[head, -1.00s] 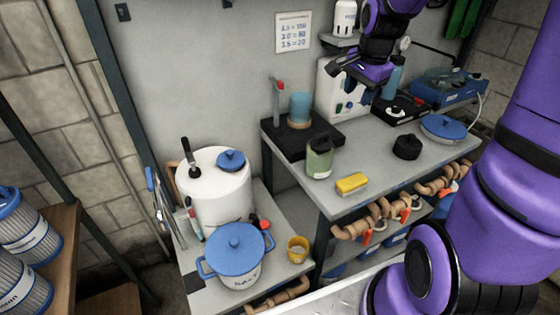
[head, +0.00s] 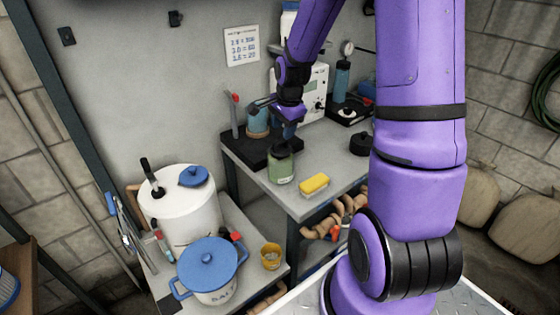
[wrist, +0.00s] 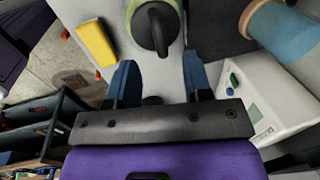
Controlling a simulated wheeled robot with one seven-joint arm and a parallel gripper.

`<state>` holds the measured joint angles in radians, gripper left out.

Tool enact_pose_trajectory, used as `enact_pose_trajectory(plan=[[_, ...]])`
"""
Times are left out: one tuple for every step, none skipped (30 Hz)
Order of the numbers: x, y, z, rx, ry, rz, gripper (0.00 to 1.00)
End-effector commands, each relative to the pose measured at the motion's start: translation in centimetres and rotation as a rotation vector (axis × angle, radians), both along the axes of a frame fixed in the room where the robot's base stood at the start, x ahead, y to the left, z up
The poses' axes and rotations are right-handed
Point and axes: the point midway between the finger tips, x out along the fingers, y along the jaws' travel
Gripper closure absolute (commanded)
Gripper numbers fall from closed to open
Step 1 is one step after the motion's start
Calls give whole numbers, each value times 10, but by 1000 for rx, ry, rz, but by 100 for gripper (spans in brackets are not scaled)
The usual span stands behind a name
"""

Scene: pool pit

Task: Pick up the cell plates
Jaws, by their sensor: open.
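I cannot make out anything that is plainly the cell plates. My gripper (head: 287,132) is open and empty above the grey bench, just over a green jar (head: 281,168) with a dark top. In the wrist view, my gripper's (wrist: 158,70) two blue fingers stand apart. The green jar (wrist: 174,10) with its black handled top lies just beyond them, roughly in line with the gap. I cannot tell whether the fingers touch it. The fingertips are partly hidden in the head view.
A yellow sponge (head: 314,184) lies right of the jar. A blue beaker (head: 257,122) stands on a black plate (head: 234,148) behind it, near a white box (head: 312,92). A blue-lidded pot (head: 212,285) and white drum (head: 180,212) stand lower left. My arm hides the bench's right part.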

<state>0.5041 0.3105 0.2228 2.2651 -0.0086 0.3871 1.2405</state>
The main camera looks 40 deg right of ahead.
Motion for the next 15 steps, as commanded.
enact_pose_trajectory(plan=[[1,0,-7,3,3,1,54],[2,1,-11,2,3,0,54],[3,1,-17,2,4,0,54],[4,1,-21,3,4,1,54],[5,1,-24,3,3,1,54],[6,1,-29,2,4,0,54],[7,1,-33,2,4,0,54],[7,1,-35,1,2,0,54],[8,1,-38,1,1,1,54],[8,1,-40,1,1,1,54],[9,1,-42,1,2,1,54],[9,1,-43,1,1,1,54],[9,1,-43,1,1,1,54],[9,1,-44,0,0,0,54],[9,1,-44,0,0,0,54]])
